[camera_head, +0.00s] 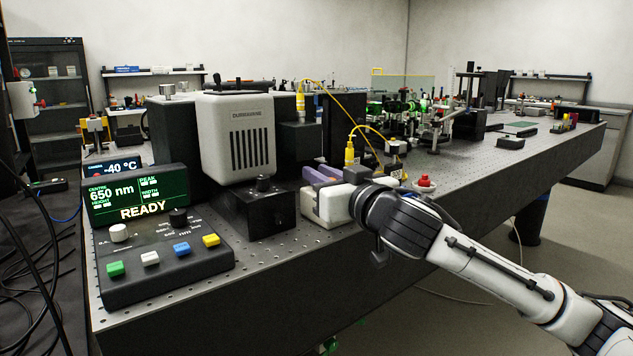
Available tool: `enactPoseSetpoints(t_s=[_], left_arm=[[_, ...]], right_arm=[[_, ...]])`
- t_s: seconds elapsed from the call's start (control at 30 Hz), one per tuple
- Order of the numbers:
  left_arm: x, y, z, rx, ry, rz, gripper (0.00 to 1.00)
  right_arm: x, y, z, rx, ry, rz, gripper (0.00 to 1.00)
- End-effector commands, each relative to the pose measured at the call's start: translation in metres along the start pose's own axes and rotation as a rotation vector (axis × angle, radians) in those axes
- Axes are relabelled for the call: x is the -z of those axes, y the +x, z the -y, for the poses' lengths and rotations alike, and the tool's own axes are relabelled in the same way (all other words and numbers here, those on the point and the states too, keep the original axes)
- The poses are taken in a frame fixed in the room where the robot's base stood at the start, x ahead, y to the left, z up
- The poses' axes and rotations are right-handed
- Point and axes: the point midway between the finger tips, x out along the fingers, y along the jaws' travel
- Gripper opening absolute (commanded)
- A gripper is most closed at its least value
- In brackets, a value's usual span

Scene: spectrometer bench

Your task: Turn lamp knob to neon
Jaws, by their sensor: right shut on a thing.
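A low black control panel (166,262) at the front left carries a white knob (119,232), a black knob (178,217) and a row of coloured buttons. A black box (255,217) beside it has another black knob (263,184) on top. The lettering is too small to tell which knob is the lamp's. My left gripper is out of view.
A grey vented housing (237,136) stands behind the black box. A green display (138,196) reads 650 nm and READY. A red button (424,182) sits right of my wrist. Optical parts crowd the back of the perforated bench (480,164). Cables lie at the left.

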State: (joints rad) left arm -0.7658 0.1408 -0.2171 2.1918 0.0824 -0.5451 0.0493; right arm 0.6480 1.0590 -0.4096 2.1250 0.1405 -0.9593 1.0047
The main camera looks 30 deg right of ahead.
Motion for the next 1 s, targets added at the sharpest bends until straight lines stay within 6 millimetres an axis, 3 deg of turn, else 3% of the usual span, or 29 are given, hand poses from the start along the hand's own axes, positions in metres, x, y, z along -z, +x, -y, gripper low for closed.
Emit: enactPoseSetpoints(t_s=[0.17, 0.5, 1.0], left_arm=[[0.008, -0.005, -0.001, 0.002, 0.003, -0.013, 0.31], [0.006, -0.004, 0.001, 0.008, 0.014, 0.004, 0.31], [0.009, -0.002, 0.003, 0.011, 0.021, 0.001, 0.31]], right_arm=[[0.002, 0.000, -0.002, -0.145, 0.009, 0.002, 0.00], [0.001, -0.002, -0.012, -0.353, 0.004, 0.003, 0.00], [0.001, -0.003, -0.016, -0.429, -0.003, 0.000, 0.00]])
